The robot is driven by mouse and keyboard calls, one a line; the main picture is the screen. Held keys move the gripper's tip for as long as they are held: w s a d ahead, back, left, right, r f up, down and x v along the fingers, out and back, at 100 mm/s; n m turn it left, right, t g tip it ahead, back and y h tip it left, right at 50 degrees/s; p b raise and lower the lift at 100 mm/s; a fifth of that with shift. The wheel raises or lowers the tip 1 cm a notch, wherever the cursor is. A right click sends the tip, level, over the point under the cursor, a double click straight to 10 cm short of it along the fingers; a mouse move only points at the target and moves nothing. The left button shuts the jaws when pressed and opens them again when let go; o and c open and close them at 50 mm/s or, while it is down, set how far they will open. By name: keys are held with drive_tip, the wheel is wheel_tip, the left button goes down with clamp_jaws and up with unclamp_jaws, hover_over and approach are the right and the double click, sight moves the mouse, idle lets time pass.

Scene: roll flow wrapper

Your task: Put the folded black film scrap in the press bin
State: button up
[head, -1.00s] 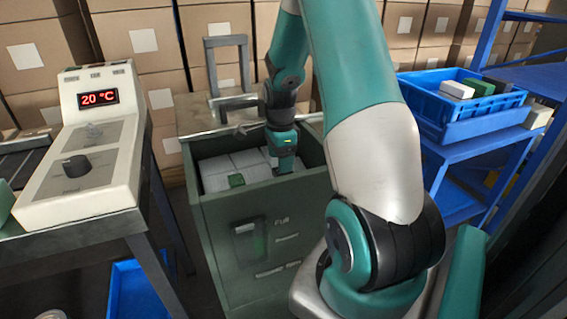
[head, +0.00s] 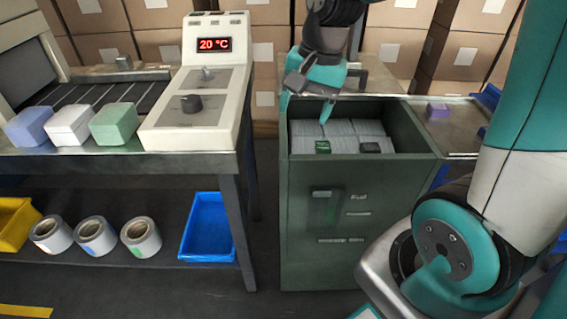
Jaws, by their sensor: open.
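The press bin (head: 300,215) is a dark green, open-topped box in the middle of the head view, with labels on its front. Pale stacked sheets or bales (head: 340,130) fill much of its inside. A small folded black scrap (head: 369,148) lies on them at the front right of the bin. A small dark green folded piece (head: 322,147) lies to its left. My gripper (head: 307,108) is above the bin's back left part, pointing down, with its fingers apart and nothing between them. It is clear of the black scrap.
A bench on the left holds a control box (head: 195,110) reading 20 °C and purple, white and green blocks (head: 115,123). Film rolls (head: 96,236) and a blue bin (head: 208,228) sit beneath. A small purple block (head: 438,110) lies on the surface at right.

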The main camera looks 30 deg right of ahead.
drive_tip(key=s+a+r+n+g+y, duration=0.1)
drive_tip(key=s+a+r+n+y, duration=0.1)
drive_tip(key=s+a+n, duration=1.2)
drive_tip(key=shift+s+a+r+n, duration=0.2)
drive_tip(key=shift+r+n, duration=0.45)
drive_tip(key=shift+n, duration=0.45)
